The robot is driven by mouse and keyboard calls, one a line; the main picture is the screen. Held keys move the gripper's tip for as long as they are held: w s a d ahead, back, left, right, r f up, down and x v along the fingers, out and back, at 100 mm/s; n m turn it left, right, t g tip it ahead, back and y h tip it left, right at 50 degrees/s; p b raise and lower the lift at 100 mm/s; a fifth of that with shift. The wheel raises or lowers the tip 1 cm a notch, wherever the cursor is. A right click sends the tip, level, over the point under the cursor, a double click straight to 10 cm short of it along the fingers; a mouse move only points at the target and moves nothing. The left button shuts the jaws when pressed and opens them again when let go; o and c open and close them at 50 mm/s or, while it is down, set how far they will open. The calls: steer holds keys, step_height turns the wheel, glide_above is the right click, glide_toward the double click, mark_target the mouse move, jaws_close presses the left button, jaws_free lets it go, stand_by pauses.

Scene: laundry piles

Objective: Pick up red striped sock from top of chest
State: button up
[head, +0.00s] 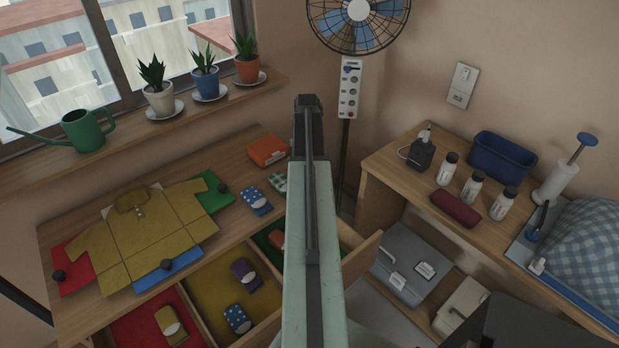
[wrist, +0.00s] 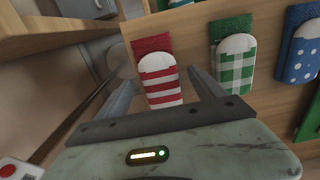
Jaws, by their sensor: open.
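The red striped sock (wrist: 160,85), with a red cuff and a white band, lies flat on the wooden chest top in the wrist view. My gripper (wrist: 161,78) is open above it, with one finger on each side of the sock and nothing held. I cannot tell how far above the surface the fingers are. In the head view my gripper (head: 308,103) and arm hide the sock. The chest top (head: 235,155) carries a green checked sock (head: 278,182) and a blue dotted sock (head: 256,201). These lie right of the striped sock in the wrist view.
A mustard shirt (head: 135,235) lies on coloured panels at the chest's left. An orange item (head: 268,150) lies at the back. An open drawer below holds socks in red, yellow and green compartments. A fan (head: 358,12) stands behind; a shelf unit (head: 390,170) with bottles stands right.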

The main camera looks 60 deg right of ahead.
steer(key=shift+f, duration=0.35)
steer(key=c, duration=1.4)
steer(key=shift+r, duration=0.1)
steer(key=shift+r+p, duration=0.55)
steer(key=shift+p, duration=0.25)
step_height(320, 180, up, 3)
steer(key=p, duration=0.3)
steer(key=shift+r, duration=0.15)
steer(key=s+a, duration=0.2)
steer(key=a, duration=0.3)
steer(key=s+a, duration=0.2)
steer(key=a, duration=0.3)
steer(key=s+a, duration=0.2)
steer(key=a, duration=0.3)
steer(key=shift+r+p, duration=0.2)
steer(key=shift+p, duration=0.15)
